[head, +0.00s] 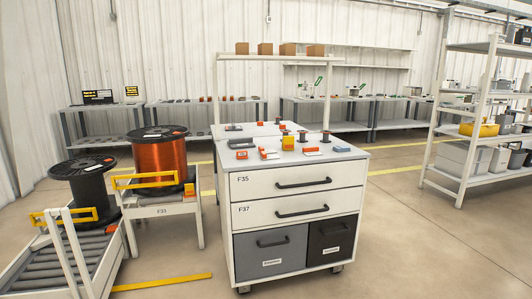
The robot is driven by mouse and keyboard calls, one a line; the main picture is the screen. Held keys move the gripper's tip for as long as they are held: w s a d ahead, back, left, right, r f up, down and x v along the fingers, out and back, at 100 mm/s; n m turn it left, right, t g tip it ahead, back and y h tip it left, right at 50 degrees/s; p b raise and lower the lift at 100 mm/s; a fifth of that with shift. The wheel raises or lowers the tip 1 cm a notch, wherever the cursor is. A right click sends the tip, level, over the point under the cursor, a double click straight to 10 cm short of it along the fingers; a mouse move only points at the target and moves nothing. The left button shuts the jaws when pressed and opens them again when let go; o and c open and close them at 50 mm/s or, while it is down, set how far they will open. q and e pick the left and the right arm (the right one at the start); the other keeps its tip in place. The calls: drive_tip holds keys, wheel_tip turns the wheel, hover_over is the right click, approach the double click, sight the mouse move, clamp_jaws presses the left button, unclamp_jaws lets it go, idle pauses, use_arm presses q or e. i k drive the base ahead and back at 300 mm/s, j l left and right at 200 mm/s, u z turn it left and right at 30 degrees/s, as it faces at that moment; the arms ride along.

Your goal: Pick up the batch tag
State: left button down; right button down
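Several small orange, white and blue items lie on the top of the white drawer cart (325,157) in the middle of the head view. Among them are an orange-and-white piece (269,154) near the front left, an orange piece (311,150) and a blue block (342,149) near the front right. They are too small for me to tell which one is the batch tag. Neither of my grippers is in view, and nothing is touching these items.
Small dark-flanged spools (288,142) and a grey device (240,143) share the cart top. Left stand a large copper wire spool (159,158), a black spool (83,180) and a roller conveyor (45,265). A shelf rack (458,145) stands right. Floor right of the cart is clear.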

sight(260, 149)
drive_tip(key=i+u, duration=0.15)
drive_tip(key=i, duration=0.4)
drive_tip(key=i+l+u, duration=0.15)
drive_tip(key=i, duration=0.35)
